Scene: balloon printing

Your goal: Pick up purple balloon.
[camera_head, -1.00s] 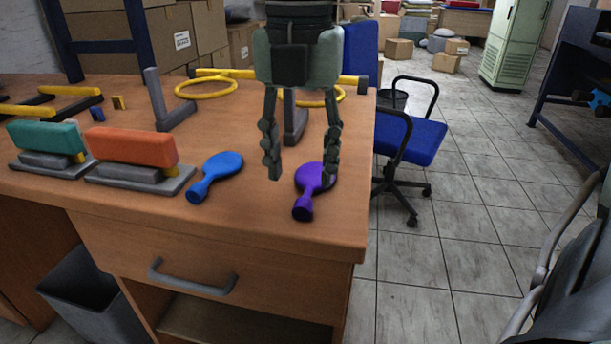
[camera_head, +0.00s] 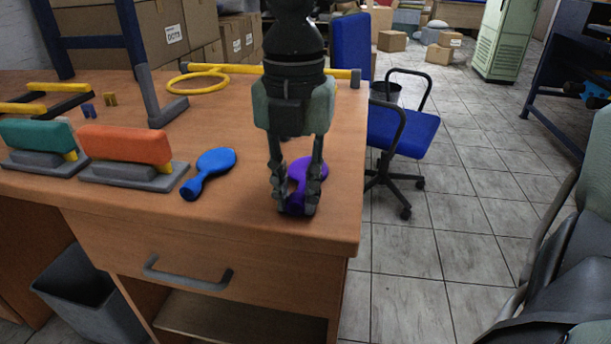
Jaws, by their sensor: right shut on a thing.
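The purple balloon (camera_head: 309,168) lies flat near the front right corner of the wooden desk (camera_head: 240,213). Its round end points away and its neck points toward the front edge. My right gripper (camera_head: 296,204) has come down from above and is shut on the neck of the purple balloon. The fingers hide part of the neck. The balloon still appears to be on the desk top. My left gripper is not in view.
A blue balloon (camera_head: 211,169) lies left of the purple one. Orange (camera_head: 125,146) and teal (camera_head: 38,134) blocks sit on grey bases at the left. A yellow ring (camera_head: 197,88) is farther back. A blue chair (camera_head: 408,130) stands beyond the desk's right edge.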

